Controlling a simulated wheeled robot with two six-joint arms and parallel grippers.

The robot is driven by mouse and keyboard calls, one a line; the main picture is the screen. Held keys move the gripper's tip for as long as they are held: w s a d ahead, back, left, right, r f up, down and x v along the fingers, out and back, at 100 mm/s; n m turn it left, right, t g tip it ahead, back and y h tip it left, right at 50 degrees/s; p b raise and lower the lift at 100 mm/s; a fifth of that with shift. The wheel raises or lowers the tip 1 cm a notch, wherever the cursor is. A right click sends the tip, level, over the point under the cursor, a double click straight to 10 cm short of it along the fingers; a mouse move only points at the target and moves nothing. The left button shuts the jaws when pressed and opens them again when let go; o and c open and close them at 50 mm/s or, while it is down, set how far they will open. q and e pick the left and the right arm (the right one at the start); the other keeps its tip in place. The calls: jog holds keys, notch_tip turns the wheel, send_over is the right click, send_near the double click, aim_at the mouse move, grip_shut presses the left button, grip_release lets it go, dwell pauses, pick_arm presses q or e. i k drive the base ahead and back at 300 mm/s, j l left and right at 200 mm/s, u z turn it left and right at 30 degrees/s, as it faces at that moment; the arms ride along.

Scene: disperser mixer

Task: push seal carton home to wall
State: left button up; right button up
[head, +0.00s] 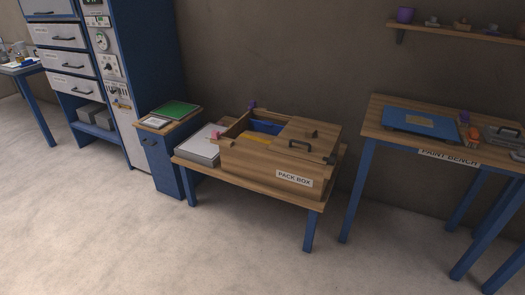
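A wooden box labelled PACK BOX (265,175) stands on a low wooden table with blue legs (305,202). Its left part is open and its right part is covered by a wooden lid (297,139) with a dark handle. Inside the opening I see a blue item (266,127) and a yellow item (257,138). No label reading seal carton is legible, so I cannot tell which thing it is. The lower inside of the box is hidden by its front wall. Neither of my grippers is in view.
A grey-white case (198,150) sits left of the box. A blue cabinet (160,160) with a green item on top stands further left. The paint bench (385,131) is at the right, with a wall shelf (460,32) above. The floor in front is clear.

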aim_at(247, 137)
jog(key=i+l+u, duration=0.15)
jog(key=i+l, duration=0.15)
jog(key=i+j+z, duration=0.35)
jog(key=i, duration=0.3)
jog(key=i+j+z, duration=0.35)
jog(key=i+j, duration=0.25)
jog(key=j, duration=0.05)
